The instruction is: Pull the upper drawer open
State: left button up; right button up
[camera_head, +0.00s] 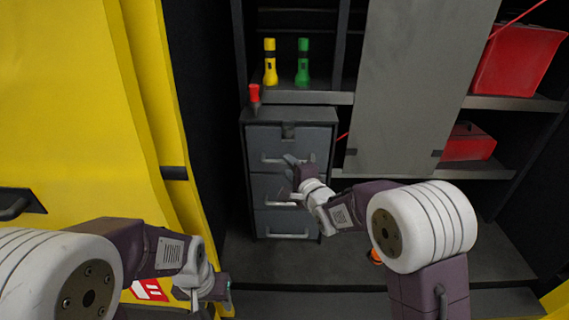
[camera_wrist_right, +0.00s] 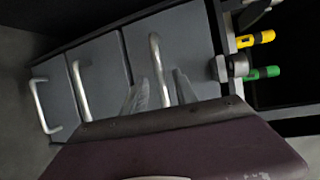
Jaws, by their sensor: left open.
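The grey cabinet (camera_head: 320,123) has three drawers stacked one above another. The upper drawer (camera_head: 308,141) looks closed, with a metal bar handle (camera_head: 271,160) across its front. In the right wrist view this handle (camera_wrist_right: 157,65) is the rightmost of three. My right gripper (camera_head: 291,162) is at the upper handle. In the right wrist view its two fingers (camera_wrist_right: 160,90) are apart, one on each side of the handle; contact cannot be told. My left gripper (camera_head: 222,288) is open, low at the left, away from the cabinet and apparently empty.
A red-topped object (camera_head: 254,94) stands on the cabinet. A yellow flashlight (camera_head: 270,63) and a green flashlight (camera_head: 303,62) stand on the shelf behind. A grey panel (camera_head: 405,80) and red bins (camera_head: 515,60) are at right. A yellow structure (camera_head: 70,110) fills the left.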

aim_at(267, 146)
jog(key=x, duration=0.4)
jog(key=shift+w, duration=0.1)
grip_shut()
dwell(1.3)
